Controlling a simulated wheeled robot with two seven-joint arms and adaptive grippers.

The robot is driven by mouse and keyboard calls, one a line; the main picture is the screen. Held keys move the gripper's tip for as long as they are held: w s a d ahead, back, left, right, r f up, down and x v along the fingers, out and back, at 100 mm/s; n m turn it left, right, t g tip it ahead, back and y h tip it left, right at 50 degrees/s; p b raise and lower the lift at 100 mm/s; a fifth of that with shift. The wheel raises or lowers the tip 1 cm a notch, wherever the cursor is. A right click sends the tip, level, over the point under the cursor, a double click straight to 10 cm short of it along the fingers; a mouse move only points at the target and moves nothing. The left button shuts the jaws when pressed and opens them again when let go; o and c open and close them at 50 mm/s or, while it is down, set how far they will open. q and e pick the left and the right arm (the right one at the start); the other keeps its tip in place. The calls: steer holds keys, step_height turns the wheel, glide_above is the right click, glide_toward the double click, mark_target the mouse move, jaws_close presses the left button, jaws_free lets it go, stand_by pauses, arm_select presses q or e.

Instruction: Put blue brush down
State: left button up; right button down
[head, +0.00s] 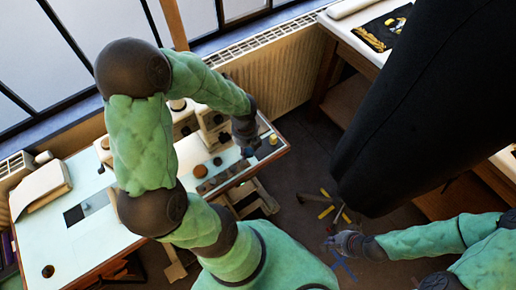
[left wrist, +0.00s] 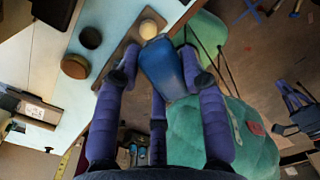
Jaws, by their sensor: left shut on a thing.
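My left gripper (head: 247,148) is above the right end of the light-topped table (head: 85,245). In the left wrist view its fingers (left wrist: 158,66) are closed around a blue block-like body, which I take to be the blue brush (left wrist: 166,70). The brush is above or beside the end of a long brown board (left wrist: 128,50), close to a cream round piece (left wrist: 150,28). I cannot tell whether the brush touches the board; its bristles are not clear. My right gripper (head: 345,243) hangs over the floor at the lower right, and its fingers are too small to read.
A round brown tin (left wrist: 75,66) and a dark cup (left wrist: 90,38) stand on the table left of the board. A white sewing machine (head: 190,122) stands behind. The table's right edge is close to my left gripper. Crossed yellow-tipped legs (head: 330,208) are on the floor.

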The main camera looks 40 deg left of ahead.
arm_select(q)
steer(key=b, duration=0.3)
glide_above(258, 151)
step_height(258, 151, down, 7)
steer(key=shift+s+r, duration=0.1)
steer(key=shift+s, duration=0.05)
step_height(258, 151, down, 3)
steer(key=shift+f+b, duration=0.15)
steer(key=shift+b, duration=0.65)
steer(key=o, duration=1.1)
steer(key=shift+f, duration=0.1)
step_height(258, 151, up, 12)
steer(key=p, duration=0.4)
steer(key=shift+r+p, duration=0.2)
steer(key=shift+p, duration=0.2)
